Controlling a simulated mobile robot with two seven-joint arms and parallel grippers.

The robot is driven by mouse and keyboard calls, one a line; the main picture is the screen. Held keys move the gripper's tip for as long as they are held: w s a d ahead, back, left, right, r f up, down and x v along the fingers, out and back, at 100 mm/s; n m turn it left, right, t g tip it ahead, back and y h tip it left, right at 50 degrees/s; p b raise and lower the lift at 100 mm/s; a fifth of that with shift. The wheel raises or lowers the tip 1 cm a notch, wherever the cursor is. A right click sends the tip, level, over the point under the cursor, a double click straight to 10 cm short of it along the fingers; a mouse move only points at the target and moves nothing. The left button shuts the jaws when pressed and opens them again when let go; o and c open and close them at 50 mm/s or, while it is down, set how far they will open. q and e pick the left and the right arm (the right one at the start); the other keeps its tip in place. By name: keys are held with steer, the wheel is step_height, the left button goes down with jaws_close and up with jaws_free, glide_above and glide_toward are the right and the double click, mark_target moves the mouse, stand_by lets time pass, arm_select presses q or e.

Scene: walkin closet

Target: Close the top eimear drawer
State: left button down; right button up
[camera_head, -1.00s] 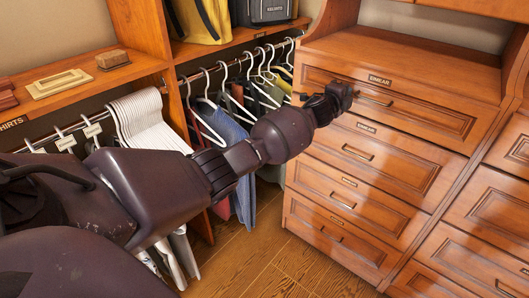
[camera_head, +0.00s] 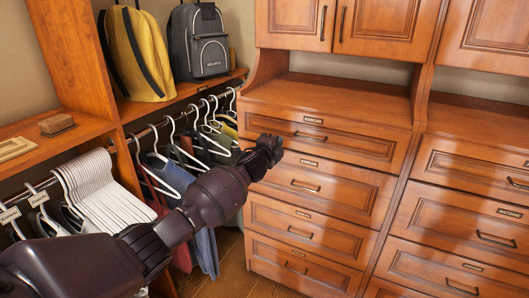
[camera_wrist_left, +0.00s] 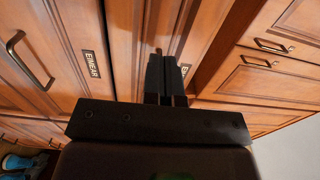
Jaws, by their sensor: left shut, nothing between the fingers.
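The top Eimear drawer (camera_head: 345,146) is the wooden front under the shelf in the middle dresser, with a dark bar handle (camera_head: 309,137) and an EIMEAR label (camera_head: 313,120) above it. It looks flush or nearly flush with the dresser; a small gap cannot be ruled out. My left gripper (camera_head: 273,148) is at the left end of this drawer front, close to its lower edge; contact cannot be told. In the left wrist view its two dark fingers (camera_wrist_left: 165,62) are together and empty, pointing at the drawer front (camera_wrist_left: 125,40). The right gripper is not in view.
More closed drawers lie below, including the second drawer (camera_head: 330,192), and in the right column (camera_head: 460,215). Hangers with clothes (camera_head: 185,150) fill the rail at the left. A yellow bag (camera_head: 137,55) and a grey backpack (camera_head: 200,45) sit on the upper shelf.

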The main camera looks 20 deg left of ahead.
arm_select(q)
steer(key=s+d+r+n+h+p, duration=0.1)
steer(key=s+d+r+n+p, duration=0.2)
steer(key=s, duration=0.6)
steer(key=s+f+n+g, duration=0.2)
steer(key=s+f+n, duration=0.2)
steer(key=s+f, duration=0.5)
steer(key=s+f+n+g+y+b, duration=0.1)
steer(key=s+f+n, duration=0.4)
steer(key=s, duration=1.6)
steer(key=s+f+n+g, duration=0.4)
steer(key=s+f+n, duration=0.1)
steer(key=s+f, duration=0.9)
steer(key=shift+s+y, duration=0.3)
steer(key=shift+s, duration=0.4)
steer(key=shift+d, duration=0.1)
